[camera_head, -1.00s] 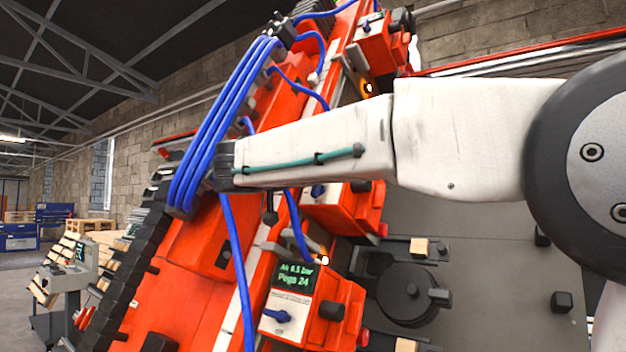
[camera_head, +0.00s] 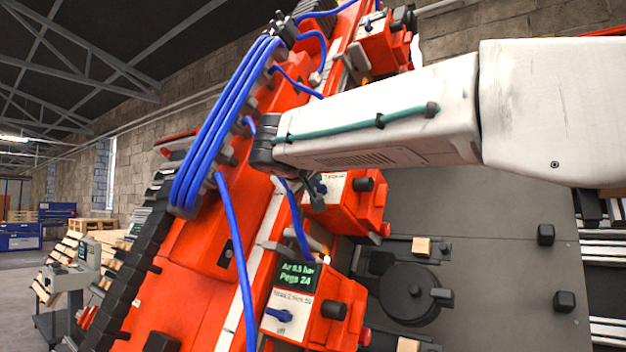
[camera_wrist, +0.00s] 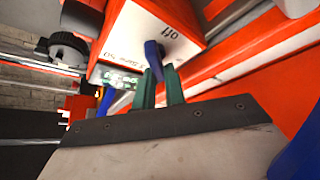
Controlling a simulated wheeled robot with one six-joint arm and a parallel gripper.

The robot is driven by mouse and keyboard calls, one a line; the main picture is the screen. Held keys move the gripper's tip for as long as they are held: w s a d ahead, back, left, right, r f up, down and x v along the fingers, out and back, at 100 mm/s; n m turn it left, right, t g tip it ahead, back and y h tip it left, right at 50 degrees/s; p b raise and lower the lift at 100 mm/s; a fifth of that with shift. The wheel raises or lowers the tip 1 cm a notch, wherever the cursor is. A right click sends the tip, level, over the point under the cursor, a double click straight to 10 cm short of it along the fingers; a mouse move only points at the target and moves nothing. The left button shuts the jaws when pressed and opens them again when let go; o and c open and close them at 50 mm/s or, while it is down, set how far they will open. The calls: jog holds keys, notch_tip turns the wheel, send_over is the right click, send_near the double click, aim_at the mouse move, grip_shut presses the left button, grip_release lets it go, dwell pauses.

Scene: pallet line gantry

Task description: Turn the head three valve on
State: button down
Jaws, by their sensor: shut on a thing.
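The head three unit is the middle orange box (camera_head: 352,208) in the head view, with a white front panel and black knob. In the wrist view its white panel (camera_wrist: 135,45) carries a partly readable size label and the word "off". Its blue valve lever (camera_wrist: 152,50) sits beside that word. My gripper (camera_wrist: 162,74) has green fingers, shut on the lever with its blue grip between them. In the head view my gripper (camera_head: 317,186) is at the panel's left side, and the lever is mostly hidden.
A lower orange head (camera_head: 318,300) has a green-lit display and its own blue lever. An upper orange head (camera_head: 378,45) stands above my arm. Blue hoses (camera_head: 225,120) loop left of my arm. A grey plate with black clamps (camera_head: 470,260) lies to the right.

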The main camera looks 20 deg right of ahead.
jog(key=shift+a+f+n+g+y, duration=0.1)
jog(key=shift+n+g+y, duration=0.3)
jog(key=shift+n, duration=0.95)
jog(key=shift+f+n+g+y, duration=0.15)
jog(key=shift+n+y, duration=0.6)
jog(key=shift+n, duration=0.65)
jog(key=shift+a+r+n+g+y, duration=0.1)
jog(key=shift+n+g+y, duration=0.3)
jog(key=shift+n, duration=0.95)
jog(key=shift+f+y, duration=0.1)
jog(key=shift+y, duration=0.15)
jog(key=c, duration=1.5)
grip_release()
jog(key=shift+o, duration=0.2)
jog(key=v, duration=0.7)
jog(key=shift+s, duration=0.35)
